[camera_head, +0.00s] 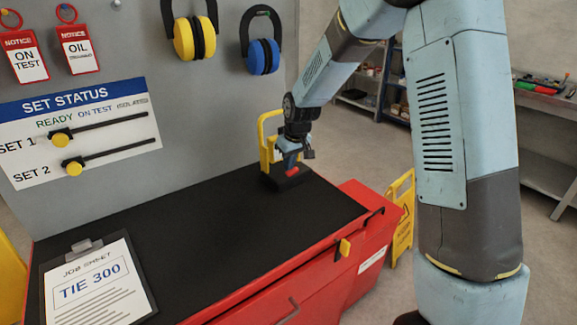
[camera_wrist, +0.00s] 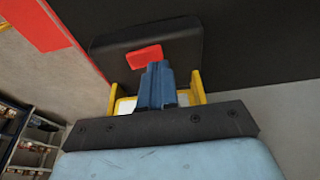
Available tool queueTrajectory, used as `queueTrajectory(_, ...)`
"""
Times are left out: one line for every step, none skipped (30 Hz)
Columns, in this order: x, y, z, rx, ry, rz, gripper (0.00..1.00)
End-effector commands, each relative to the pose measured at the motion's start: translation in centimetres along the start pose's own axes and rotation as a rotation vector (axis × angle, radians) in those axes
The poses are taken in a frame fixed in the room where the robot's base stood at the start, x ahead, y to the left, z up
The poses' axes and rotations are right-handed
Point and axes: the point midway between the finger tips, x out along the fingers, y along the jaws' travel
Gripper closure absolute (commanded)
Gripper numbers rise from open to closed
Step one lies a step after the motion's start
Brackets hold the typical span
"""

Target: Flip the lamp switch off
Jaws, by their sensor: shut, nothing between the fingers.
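The lamp stands at the far right end of the black bench top. It has a yellow frame (camera_head: 265,135) and a dark base (camera_head: 273,182). A red switch (camera_head: 292,171) sits on the base. My gripper (camera_head: 291,163) is shut and empty, pointing down just above the switch. In the wrist view, the blue fingertips (camera_wrist: 157,66) overlap the near right edge of the red switch (camera_wrist: 144,55). Whether they touch it, and which way the switch is tipped, I cannot tell. The wrist view shows the dark base (camera_wrist: 150,36) around the switch; my gripper partly hides the yellow frame (camera_wrist: 197,88).
The black bench top (camera_head: 190,210) is clear between the lamp and a clipboard (camera_head: 95,285) at the front left. A grey panel behind holds a set status board (camera_head: 85,130), tags and ear defenders (camera_head: 195,38). A yellow floor sign (camera_head: 401,215) stands right of the red cabinet.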

Motion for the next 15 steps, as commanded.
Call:
queueTrajectory(-1.0, -0.4, -0.5, -0.004, 0.007, 0.000, 1.00)
queueTrajectory(-1.6, -0.6, -0.8, -0.005, 0.010, 0.000, 1.00)
queueTrajectory(-2.4, -0.8, -1.0, -0.007, 0.012, -0.001, 1.00)
queueTrajectory(-3.0, -0.9, -1.1, -0.007, 0.013, -0.001, 1.00)
queueTrajectory(-3.6, -1.0, -1.1, -0.006, 0.014, 0.000, 1.00)
queueTrajectory(-4.4, -1.1, -1.1, -0.007, 0.014, 0.000, 1.00)
queueTrajectory(-5.0, -1.2, -1.1, -0.007, 0.015, 0.000, 1.00)
queueTrajectory(-5.7, -1.3, -1.1, -0.007, 0.016, 0.000, 1.00)
queueTrajectory(-6.5, -1.4, -1.1, -0.007, 0.016, 0.000, 1.00)
queueTrajectory(-7.0, -1.5, -1.2, -0.007, 0.016, 0.000, 1.00)
queueTrajectory(-7.6, -1.6, -1.1, -0.007, 0.017, 0.000, 1.00)
queueTrajectory(-8.3, -1.7, -1.2, -0.008, 0.017, 0.000, 1.00)
queueTrajectory(-8.8, -1.7, -1.2, -0.008, 0.017, 0.000, 1.00)
queueTrajectory(-9.3, -1.8, -1.2, -0.008, 0.017, 0.000, 1.00)
queueTrajectory(-9.9, -1.9, -1.1, -0.008, 0.017, 0.000, 1.00)
